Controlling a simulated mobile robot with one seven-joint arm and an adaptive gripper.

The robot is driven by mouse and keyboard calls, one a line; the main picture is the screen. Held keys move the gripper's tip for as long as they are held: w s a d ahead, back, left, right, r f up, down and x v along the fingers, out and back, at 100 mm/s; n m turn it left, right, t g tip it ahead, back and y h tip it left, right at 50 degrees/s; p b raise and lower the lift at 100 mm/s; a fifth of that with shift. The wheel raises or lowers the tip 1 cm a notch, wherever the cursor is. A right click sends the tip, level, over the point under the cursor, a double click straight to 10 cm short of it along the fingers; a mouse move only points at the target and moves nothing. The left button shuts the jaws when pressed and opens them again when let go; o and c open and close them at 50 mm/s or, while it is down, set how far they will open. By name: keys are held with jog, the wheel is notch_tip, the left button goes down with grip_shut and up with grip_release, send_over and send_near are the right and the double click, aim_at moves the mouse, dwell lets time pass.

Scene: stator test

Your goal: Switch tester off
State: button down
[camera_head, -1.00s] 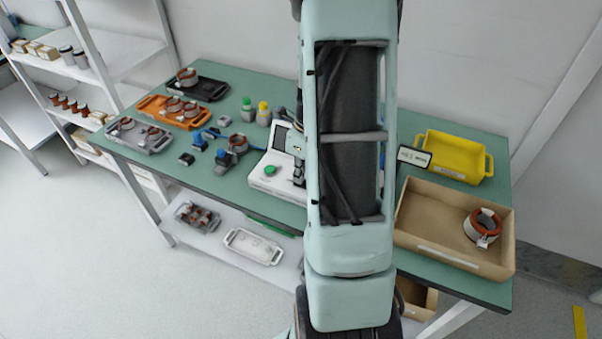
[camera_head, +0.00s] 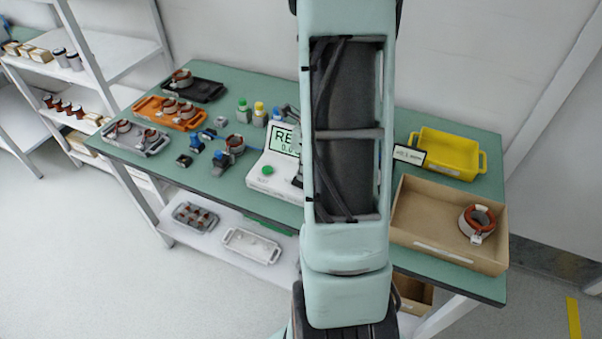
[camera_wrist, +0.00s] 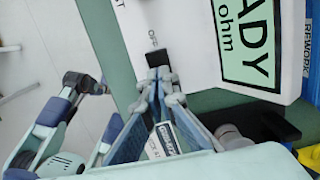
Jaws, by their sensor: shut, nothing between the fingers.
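The tester (camera_head: 272,186) is a white box on the green bench, with a round green button (camera_head: 267,170). Its screen (camera_head: 284,140) is lit green and shows "RE" before my arm covers the rest. In the wrist view the screen (camera_wrist: 249,45) reads "ADY" and "ohm". A small black switch (camera_wrist: 156,57) sits at the tester's edge in the wrist view. My gripper (camera_wrist: 159,77) is shut and empty, its tips right at the switch; I cannot tell whether they touch it. In the head view my arm hides most of the gripper.
A cardboard box (camera_head: 430,249) with a copper-wound stator (camera_head: 477,223) and a yellow tray (camera_head: 446,154) stand right of my arm. A blue clamp (camera_head: 222,158) with a stator, bottles (camera_head: 243,106) and an orange tray (camera_head: 152,103) are to the left.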

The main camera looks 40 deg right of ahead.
notch_tip(320, 180, up, 12)
jog(key=s, duration=0.1)
jog(key=shift+s+d+p, duration=0.2)
jog(key=shift+d+p, duration=0.1)
jog(key=shift+p, duration=0.15)
